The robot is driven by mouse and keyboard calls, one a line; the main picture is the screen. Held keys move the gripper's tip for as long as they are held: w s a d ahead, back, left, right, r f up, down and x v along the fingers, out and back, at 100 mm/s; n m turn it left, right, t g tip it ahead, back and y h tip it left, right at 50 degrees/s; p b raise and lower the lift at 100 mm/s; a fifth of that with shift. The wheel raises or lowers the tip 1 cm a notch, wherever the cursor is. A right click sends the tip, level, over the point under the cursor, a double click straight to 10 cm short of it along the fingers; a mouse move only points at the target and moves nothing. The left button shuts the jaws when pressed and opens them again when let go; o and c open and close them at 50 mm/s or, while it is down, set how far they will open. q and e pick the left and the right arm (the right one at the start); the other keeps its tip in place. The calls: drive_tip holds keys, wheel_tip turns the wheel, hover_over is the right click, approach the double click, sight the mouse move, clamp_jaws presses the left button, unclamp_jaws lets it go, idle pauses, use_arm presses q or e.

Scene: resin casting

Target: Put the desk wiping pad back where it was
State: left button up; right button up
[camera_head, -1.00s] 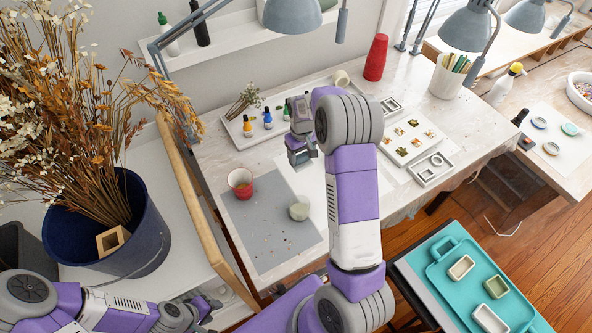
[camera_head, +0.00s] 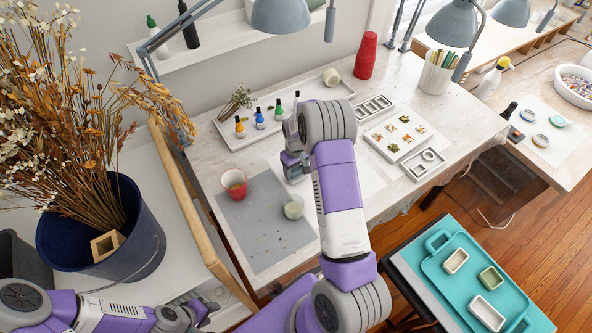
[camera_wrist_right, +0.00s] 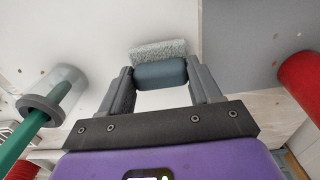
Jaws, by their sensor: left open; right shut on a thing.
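The wiping pad (camera_wrist_right: 159,62), a blue-grey block with a fuzzy pale grey face, is between the fingers of my right gripper (camera_wrist_right: 160,85). In the head view this gripper (camera_head: 294,168) is over the worktable, just right of the grey mat (camera_head: 252,240) and above the white sheet. It is shut on the pad. My arm largely hides the pad there, and I cannot tell whether it touches the table. My left gripper (camera_head: 203,312) is open and empty at the lower left, away from the table's objects.
A red cup (camera_head: 234,184) and a pale cup (camera_head: 293,207) stand on the mat. Behind is a white tray (camera_head: 225,130) with small bottles. Moulds (camera_head: 374,107) and a sample tray (camera_head: 388,151) lie right of my arm. The front of the mat is clear except for specks.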

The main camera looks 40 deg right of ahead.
drive_tip(key=shift+f, duration=0.5)
drive_tip(key=shift+f+b, duration=0.2)
drive_tip(key=shift+b, duration=0.1)
drive_tip(key=o, duration=1)
drive_tip(key=shift+o, duration=0.2)
